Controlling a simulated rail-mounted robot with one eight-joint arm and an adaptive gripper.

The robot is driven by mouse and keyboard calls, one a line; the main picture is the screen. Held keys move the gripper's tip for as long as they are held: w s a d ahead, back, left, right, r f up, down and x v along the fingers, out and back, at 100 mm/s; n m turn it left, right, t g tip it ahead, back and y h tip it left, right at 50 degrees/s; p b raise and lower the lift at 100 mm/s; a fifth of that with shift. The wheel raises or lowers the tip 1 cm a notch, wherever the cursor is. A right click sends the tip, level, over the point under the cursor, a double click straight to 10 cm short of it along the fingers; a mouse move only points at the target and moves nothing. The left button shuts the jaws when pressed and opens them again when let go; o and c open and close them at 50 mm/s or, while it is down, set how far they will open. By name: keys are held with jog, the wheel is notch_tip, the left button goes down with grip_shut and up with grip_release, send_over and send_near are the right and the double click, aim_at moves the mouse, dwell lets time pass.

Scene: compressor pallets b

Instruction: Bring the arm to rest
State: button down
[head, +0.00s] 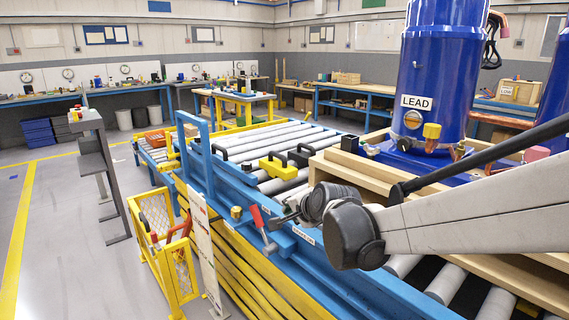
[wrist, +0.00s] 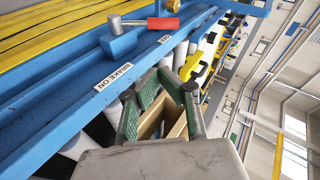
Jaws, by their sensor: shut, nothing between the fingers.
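My arm comes in from the right edge of the head view, over the front of the conveyor, and its end hangs above the blue side rail. My gripper (head: 285,217) is small and partly unclear there, close to the right of a red-handled brake lever (head: 258,218). In the wrist view, the green-padded fingers of my gripper (wrist: 164,77) come together at their tips with nothing held. The red handle (wrist: 163,24) lies beyond them, apart from the fingers.
A blue compressor (head: 437,75) marked LEAD stands on a wooden pallet (head: 335,175) close behind my arm. Roller conveyor (head: 300,136) runs to the back. The left floor (head: 60,230) is mostly open.

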jog(key=s+d+n+g+h+p, duration=0.1)
jog(key=s+d+n, duration=0.2)
jog(key=s+d, duration=0.3)
jog(key=s+d+r+n+g+h+p, duration=0.1)
jog(key=s+d, duration=0.6)
jog(key=s, duration=0.8)
jog(key=s+d+r+n+g+h+p, duration=0.1)
jog(key=s+d+n, duration=0.4)
jog(key=s, duration=0.6)
jog(key=shift+d+r+h, duration=0.2)
jog(key=shift+d+h, duration=0.5)
jog(key=shift+h, duration=0.2)
jog(key=shift+p, duration=0.3)
notch_tip(320, 180, up, 32)
jog(key=p, duration=3.1)
jog(key=shift+f, duration=0.25)
